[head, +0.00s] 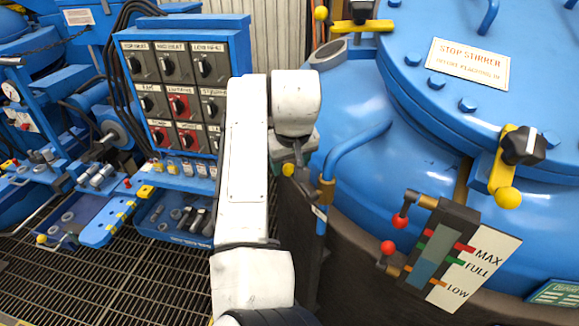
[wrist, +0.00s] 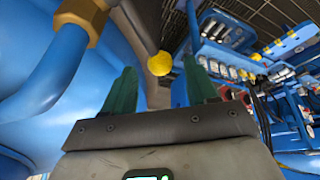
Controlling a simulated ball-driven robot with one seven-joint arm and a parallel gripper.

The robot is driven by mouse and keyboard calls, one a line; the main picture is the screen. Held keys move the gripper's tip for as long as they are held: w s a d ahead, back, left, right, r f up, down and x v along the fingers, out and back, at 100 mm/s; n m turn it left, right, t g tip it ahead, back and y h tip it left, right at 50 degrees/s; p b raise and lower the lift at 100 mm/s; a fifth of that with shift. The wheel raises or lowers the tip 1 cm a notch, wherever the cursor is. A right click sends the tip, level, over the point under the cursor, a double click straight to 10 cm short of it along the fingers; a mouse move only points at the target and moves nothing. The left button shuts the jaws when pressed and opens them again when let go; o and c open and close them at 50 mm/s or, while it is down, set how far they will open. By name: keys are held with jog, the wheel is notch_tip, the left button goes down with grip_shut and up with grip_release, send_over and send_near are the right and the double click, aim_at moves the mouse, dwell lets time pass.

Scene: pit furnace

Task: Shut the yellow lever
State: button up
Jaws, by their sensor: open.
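The yellow lever's round ball knob (head: 288,169) shows beside the blue pipe (head: 345,150), just below my gripper (head: 297,155). Its arm runs down right toward the brass fitting on the pipe. In the wrist view the ball (wrist: 159,63) appears between the two green fingertips of my gripper (wrist: 158,76), with clear space on both sides. My jaws are open and hold nothing. I cannot tell whether the ball is between the fingers or just beyond them. The lever's arm is mostly hidden in the wrist view.
The blue furnace vessel (head: 345,95) with its bolted lid fills the right. A level gauge (head: 435,250) with red-knobbed levers stands below it. A switch panel (head: 180,85) is behind my arm at left. Grating (head: 110,275) covers the floor.

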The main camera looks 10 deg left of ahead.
aim_at(290, 166)
jog(key=shift+x, duration=1.95)
jog(key=shift+c, duration=0.2)
grip_shut()
